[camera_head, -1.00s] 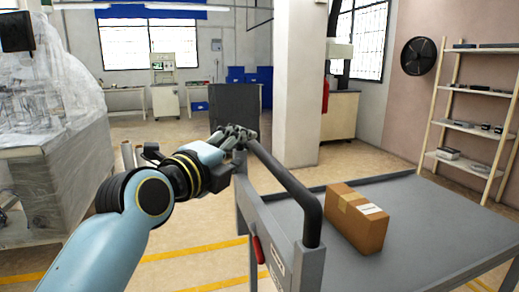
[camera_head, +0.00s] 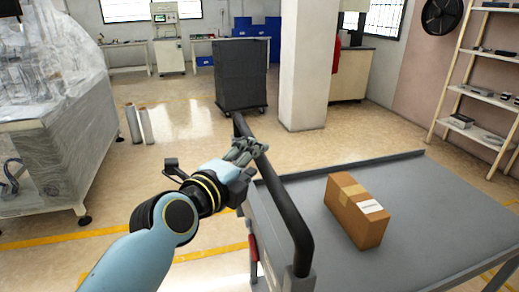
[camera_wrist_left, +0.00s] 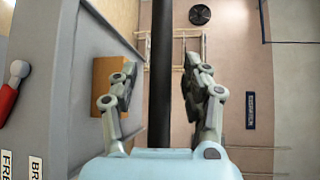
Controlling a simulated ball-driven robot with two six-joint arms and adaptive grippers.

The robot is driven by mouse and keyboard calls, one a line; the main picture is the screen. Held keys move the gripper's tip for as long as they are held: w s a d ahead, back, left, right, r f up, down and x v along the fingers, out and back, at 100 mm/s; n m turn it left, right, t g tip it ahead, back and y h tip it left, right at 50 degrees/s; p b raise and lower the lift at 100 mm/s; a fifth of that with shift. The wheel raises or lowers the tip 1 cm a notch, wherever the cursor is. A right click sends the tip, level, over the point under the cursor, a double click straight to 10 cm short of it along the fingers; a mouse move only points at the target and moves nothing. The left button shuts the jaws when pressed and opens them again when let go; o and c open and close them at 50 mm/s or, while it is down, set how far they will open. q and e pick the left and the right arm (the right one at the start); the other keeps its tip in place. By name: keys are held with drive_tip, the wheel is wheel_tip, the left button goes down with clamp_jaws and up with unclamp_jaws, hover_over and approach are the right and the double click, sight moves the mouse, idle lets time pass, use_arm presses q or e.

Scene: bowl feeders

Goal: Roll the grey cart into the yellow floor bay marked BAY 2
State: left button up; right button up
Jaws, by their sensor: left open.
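The grey cart (camera_head: 440,205) stands at the right, with a flat grey deck and a black handle bar (camera_head: 287,208) along its left end. My left gripper (camera_head: 250,150) is at the far part of the bar in the head view. In the left wrist view, my left gripper (camera_wrist_left: 160,68) is open, with the black bar (camera_wrist_left: 161,100) running between its fingers; I cannot tell whether they touch it. Yellow floor lines (camera_head: 210,253) run left of the cart. No BAY 2 lettering is readable. My right gripper is not in view.
A cardboard box (camera_head: 350,215) rests on the cart deck. A dark cabinet on casters (camera_head: 241,75) and a white pillar (camera_head: 305,70) stand beyond the cart. A plastic-wrapped machine (camera_head: 50,150) is at left, shelves (camera_head: 480,95) at right. Floor between machine and cart is mostly clear.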

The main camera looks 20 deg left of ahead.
use_arm(q)
drive_tip(key=x, duration=0.2)
drive_tip(key=shift+w+d+r, duration=0.1)
drive_tip(key=shift+w, duration=0.2)
drive_tip(key=shift+w+d, duration=0.1)
drive_tip(key=shift+w, duration=0.4)
drive_tip(key=shift+c, duration=1.2)
drive_tip(key=c, duration=0.7)
drive_tip(key=shift+f, duration=0.2)
clamp_jaws()
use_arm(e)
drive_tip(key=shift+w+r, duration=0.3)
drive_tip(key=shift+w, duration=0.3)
